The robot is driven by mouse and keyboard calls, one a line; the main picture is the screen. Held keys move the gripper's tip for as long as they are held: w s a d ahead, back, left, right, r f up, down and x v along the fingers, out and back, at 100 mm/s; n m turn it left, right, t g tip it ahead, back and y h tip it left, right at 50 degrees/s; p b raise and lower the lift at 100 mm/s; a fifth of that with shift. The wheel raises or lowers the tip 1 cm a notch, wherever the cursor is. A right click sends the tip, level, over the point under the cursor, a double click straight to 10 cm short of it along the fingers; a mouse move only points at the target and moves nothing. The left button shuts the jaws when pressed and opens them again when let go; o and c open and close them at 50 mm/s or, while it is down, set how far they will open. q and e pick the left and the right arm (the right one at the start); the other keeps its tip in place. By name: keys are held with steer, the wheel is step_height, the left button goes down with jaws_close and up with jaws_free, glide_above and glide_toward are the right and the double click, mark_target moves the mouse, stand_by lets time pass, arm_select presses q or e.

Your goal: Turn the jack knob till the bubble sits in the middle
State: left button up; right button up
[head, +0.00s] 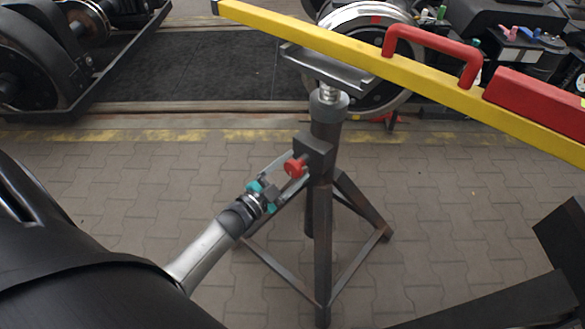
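The jack (322,215) is a dark stand with splayed legs and a flat top plate (325,68). Its red knob (294,169) sticks out from a block on the left of the column. My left gripper (295,170) reaches in from the lower left, its fingers on either side of the knob. I cannot tell whether they press on it. A yellow beam (340,45) with a red handle (432,48) and a red block (535,105) slopes across the upper right. A small pale spot shows on the block at the picture's edge; no bubble can be made out. My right gripper is out of view.
A wheel (365,20) stands behind the jack. Dark bogie parts (40,60) lie at the upper left. A dark bench (515,35) with small tools is at the upper right. The paved floor (160,170) left of the jack is clear.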

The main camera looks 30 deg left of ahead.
arm_select(q)
steer(key=shift+o, duration=1.2)
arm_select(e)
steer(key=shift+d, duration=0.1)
arm_select(q)
steer(key=shift+s, duration=0.2)
steer(key=shift+s+a+p, duration=0.1)
steer(key=shift+s+p, duration=0.2)
steer(key=shift+s, duration=0.05)
steer(key=s+a+p, duration=0.2)
steer(key=s+p, duration=0.1)
steer(key=s, duration=1.1)
steer(key=shift+p, duration=0.3)
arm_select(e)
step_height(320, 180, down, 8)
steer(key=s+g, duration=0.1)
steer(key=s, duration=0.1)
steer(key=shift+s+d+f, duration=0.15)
